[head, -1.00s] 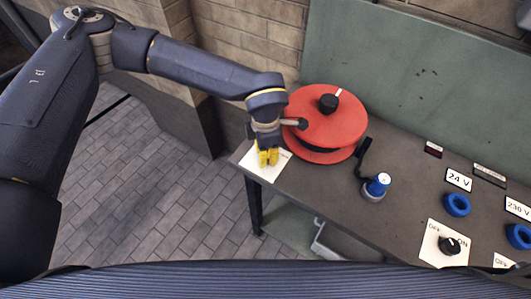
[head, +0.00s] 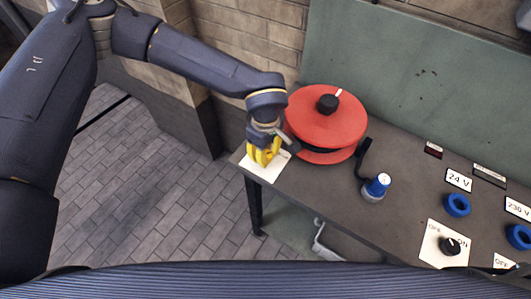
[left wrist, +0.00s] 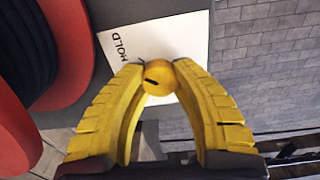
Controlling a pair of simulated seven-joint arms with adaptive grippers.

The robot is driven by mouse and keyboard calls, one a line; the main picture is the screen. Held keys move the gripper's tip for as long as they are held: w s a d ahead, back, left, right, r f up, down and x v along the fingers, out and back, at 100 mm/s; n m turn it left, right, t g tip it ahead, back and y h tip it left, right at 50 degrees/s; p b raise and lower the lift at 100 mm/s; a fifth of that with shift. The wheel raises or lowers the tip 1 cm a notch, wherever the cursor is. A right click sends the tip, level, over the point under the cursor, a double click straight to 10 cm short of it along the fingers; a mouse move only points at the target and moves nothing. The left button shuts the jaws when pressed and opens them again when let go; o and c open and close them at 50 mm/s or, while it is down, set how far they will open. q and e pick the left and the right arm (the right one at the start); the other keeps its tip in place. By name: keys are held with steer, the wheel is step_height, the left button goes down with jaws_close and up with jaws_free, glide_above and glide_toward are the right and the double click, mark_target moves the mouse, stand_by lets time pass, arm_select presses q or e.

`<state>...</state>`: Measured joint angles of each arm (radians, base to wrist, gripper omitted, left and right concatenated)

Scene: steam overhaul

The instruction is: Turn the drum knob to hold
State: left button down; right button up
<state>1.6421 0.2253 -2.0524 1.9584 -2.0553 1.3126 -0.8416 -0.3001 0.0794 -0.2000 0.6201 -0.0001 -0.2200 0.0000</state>
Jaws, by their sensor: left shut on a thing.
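The word HOLD is printed on the plate, up and left of the knob. The black mark points roughly left in that view. My left gripper (head: 262,157) has its yellow fingers shut around the knob; they also show in the left wrist view (left wrist: 158,82). In the head view the fingers hide the knob, and the white plate (head: 270,173) lies at the table's left corner. My right gripper is not in view.
A red drum (head: 325,120) with a black knob (head: 327,103) on top stands just right of my left gripper.

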mark_target(266, 153)
arm_select(q)
steer(key=shift+m, duration=0.6)
steer(key=c, duration=0.9)
jaws_free()
steer(key=shift+c, duration=0.2)
step_height(266, 153, up, 12)
